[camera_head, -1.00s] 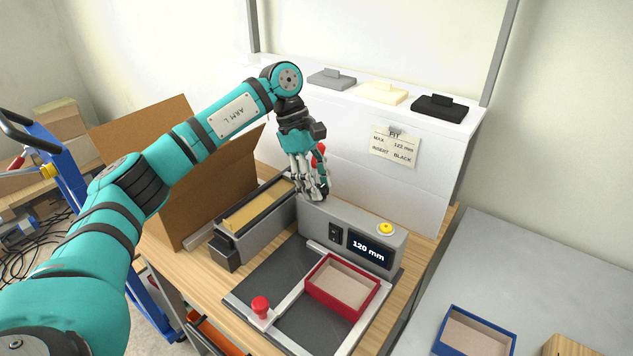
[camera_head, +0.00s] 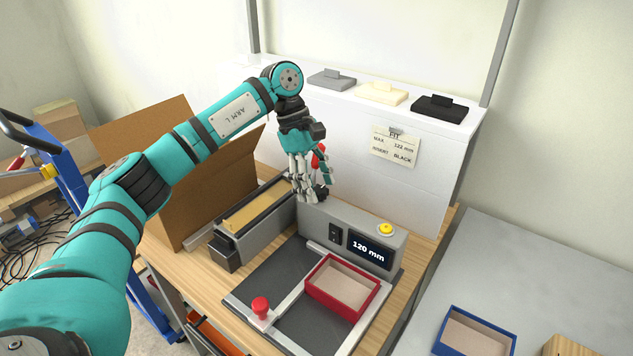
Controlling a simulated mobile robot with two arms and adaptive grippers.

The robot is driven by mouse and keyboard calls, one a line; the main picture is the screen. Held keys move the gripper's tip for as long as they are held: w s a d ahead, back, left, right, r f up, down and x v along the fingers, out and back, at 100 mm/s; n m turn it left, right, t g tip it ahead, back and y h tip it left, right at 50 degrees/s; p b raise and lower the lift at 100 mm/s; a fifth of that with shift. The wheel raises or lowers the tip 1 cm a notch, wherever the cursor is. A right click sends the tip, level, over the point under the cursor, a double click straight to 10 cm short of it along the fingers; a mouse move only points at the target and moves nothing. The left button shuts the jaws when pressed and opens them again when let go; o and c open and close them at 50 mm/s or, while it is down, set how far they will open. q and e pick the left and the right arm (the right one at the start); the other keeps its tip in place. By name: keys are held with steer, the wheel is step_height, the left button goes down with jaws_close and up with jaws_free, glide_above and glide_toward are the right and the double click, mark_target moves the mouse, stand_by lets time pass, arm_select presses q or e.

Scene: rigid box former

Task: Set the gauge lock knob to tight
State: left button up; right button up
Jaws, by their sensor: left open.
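My left gripper (camera_head: 309,194) hangs fingers down over the left end of the grey machine housing (camera_head: 353,220). Its fingers are spread, with nothing visibly held. A small dark knob (camera_head: 322,192) shows on the housing top beside the fingertips, partly hidden; I cannot tell if they touch it. A red part (camera_head: 319,156) shows behind the gripper, mostly covered. A red-topped knob (camera_head: 261,305) stands at the front left on the pale gauge bar (camera_head: 289,296). No tight marking is readable. My right gripper is not in view.
The display (camera_head: 369,252) reads 120 mm, below a yellow button (camera_head: 386,228). A red box (camera_head: 342,288) sits on the machine bed. A fit card (camera_head: 395,147) hangs behind. A blue box (camera_head: 475,332) is on the grey table at right. An open cardboard box (camera_head: 190,185) stands at left.

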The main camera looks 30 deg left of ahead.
arm_select(q)
steer(key=v, duration=1.2)
steer(key=shift+r, duration=0.1)
